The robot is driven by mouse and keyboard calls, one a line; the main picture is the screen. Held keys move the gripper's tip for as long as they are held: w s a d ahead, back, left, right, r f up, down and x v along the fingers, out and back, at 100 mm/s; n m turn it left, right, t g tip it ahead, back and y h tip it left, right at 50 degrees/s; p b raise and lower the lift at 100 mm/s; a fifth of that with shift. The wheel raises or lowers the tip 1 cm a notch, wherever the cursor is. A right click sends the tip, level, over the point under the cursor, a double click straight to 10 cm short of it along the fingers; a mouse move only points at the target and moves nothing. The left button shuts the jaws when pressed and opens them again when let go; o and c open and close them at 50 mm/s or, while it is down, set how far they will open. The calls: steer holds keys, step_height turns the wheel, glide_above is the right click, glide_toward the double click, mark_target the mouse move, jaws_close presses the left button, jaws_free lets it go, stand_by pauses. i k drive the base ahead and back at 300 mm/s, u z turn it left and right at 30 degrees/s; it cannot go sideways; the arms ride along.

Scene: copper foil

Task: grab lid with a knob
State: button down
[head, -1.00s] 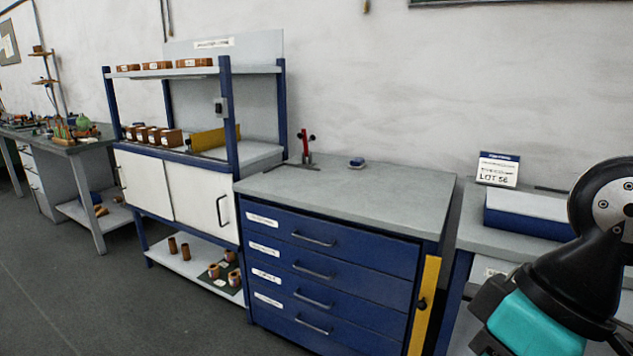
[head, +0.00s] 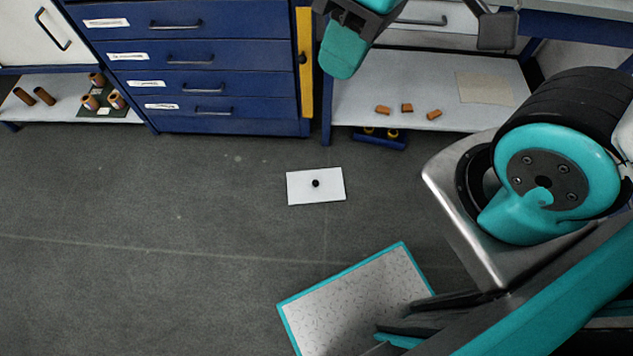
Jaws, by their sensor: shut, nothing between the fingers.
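The lid (head: 301,191) is a flat white rectangular plate lying on the grey floor, near the middle of the head view. A small round black knob (head: 316,183) stands at its centre. Nothing covers the lid, and bare floor surrounds it. Teal and dark parts of my arm show at the top of the view and on the right, apart from the lid. I cannot make out my gripper's fingers in this view.
A blue drawer cabinet (head: 230,83) stands behind the lid at the left. Right of it, a bench's low shelf (head: 435,88) holds small orange-brown blocks (head: 407,107). A blue piece with round yellowish items (head: 379,139) lies below the shelf. Floor left of the lid is clear.

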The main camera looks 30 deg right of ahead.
mark_target(324, 185)
steer(key=z, duration=1.6)
steer(key=k, duration=1.5)
steer(key=u, duration=1.15)
steer(key=i, duration=1.7)
